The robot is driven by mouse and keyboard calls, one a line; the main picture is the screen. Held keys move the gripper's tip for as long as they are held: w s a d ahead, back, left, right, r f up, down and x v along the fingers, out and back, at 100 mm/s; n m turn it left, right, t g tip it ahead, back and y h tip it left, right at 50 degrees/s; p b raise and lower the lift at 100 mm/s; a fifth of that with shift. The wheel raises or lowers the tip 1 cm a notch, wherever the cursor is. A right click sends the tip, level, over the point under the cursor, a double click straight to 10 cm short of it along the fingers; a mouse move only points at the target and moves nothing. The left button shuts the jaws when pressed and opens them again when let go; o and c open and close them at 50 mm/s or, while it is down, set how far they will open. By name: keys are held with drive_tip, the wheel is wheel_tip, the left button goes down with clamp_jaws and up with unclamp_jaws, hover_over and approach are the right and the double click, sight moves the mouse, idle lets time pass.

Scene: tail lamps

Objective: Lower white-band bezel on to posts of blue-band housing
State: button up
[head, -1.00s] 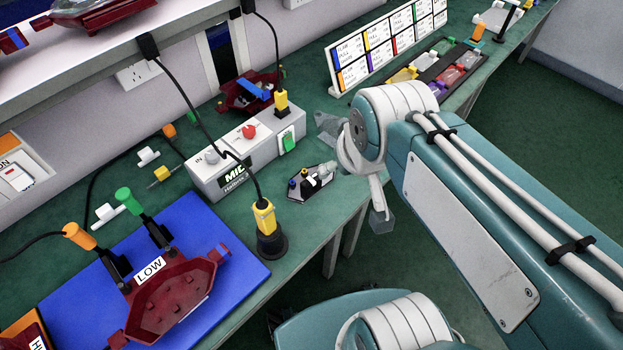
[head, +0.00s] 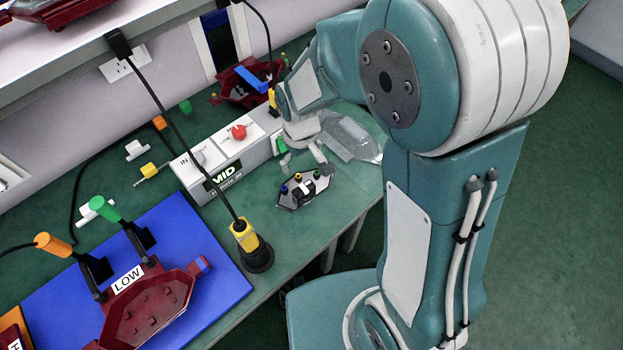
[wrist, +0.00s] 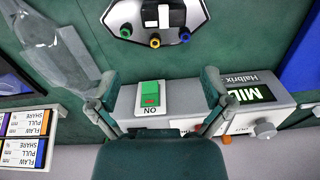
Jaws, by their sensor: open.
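A dark red housing (head: 150,308) labelled LOW, with several small posts and a blue band (head: 203,265) on its right arm, lies on a blue mat. A second red housing (head: 240,88) at the back also has a blue strip.
The grey MID box (head: 225,160) stands behind my gripper. A small plate with coloured knobs (head: 304,190) lies in front of it. A yellow plug in a black base (head: 250,245) and its cable rise near the mat. The bench's front edge is close.

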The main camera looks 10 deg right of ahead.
sight(302, 186)
drive_tip(key=shift+f, duration=0.45)
drive_tip(key=f, duration=0.2)
drive_tip(key=a+f, duration=0.1)
drive_tip(key=f, duration=0.1)
drive_tip(key=shift+f, duration=0.35)
drive_tip(key=f, duration=0.3)
drive_tip(key=d+f, duration=0.1)
drive_tip(key=shift+s+f, duration=0.25)
drive_tip(key=shift+f, duration=0.15)
drive_tip(key=shift+a+f, duration=0.1)
drive_tip(key=shift+f, duration=0.2)
drive_tip(key=shift+a, duration=0.3)
drive_tip(key=shift+d, duration=0.2)
drive_tip(key=c, duration=0.9)
